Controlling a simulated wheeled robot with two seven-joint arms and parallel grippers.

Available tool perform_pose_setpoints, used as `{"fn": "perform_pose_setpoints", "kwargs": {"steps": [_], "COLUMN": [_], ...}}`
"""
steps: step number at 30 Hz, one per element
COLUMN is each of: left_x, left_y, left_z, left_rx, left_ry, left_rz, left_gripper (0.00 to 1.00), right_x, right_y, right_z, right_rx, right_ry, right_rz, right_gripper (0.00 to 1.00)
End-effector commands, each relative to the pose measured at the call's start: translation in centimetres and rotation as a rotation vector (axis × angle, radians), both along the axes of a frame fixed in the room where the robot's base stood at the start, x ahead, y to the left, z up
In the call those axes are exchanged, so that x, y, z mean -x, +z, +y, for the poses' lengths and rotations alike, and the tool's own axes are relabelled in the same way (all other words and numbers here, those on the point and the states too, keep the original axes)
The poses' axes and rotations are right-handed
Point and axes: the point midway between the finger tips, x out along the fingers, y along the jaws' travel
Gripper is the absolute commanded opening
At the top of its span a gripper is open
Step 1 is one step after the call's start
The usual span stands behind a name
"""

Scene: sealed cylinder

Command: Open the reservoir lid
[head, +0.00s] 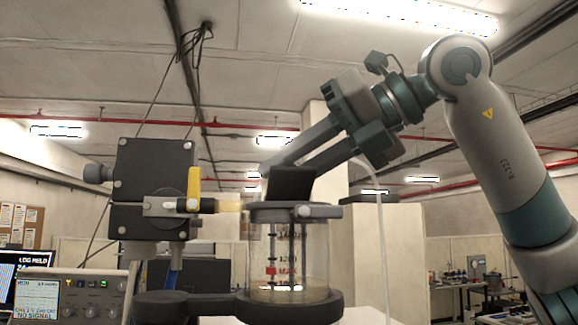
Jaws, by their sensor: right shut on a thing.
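A dark block-shaped handle (291,186) stands on the lid. My right gripper (287,168) comes down from the upper right and is shut on this handle; the exact contact at the fingertips is partly hidden. My left gripper is not in view.
A dark valve block with a yellow lever (194,188) stands left of the reservoir, joined by an amber pipe (229,206). A small light clamp or latch (318,211) sits at the lid's right edge. An instrument (75,296) stands lower left. Space right of the reservoir looks open.

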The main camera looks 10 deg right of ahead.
Motion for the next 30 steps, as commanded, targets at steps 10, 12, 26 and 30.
{"fn": "perform_pose_setpoints", "kwargs": {"steps": [10,12,26,30], "left_x": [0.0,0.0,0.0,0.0], "left_y": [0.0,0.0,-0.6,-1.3], "left_z": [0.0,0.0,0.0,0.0], "left_rx": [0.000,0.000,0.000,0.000], "left_ry": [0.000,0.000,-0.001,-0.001], "left_rz": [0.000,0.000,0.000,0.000], "left_gripper": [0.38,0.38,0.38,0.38], "right_x": [0.0,0.0,0.8,1.8], "right_y": [0.2,0.2,0.5,1.2], "right_z": [-0.1,0.0,-1.0,-2.3], "right_rx": [-0.004,-0.003,-0.002,-0.003], "right_ry": [-0.002,-0.001,-0.001,-0.002], "right_rz": [-0.004,-0.004,-0.005,-0.006], "right_gripper": [0.38,0.38,0.38,0.38]}}
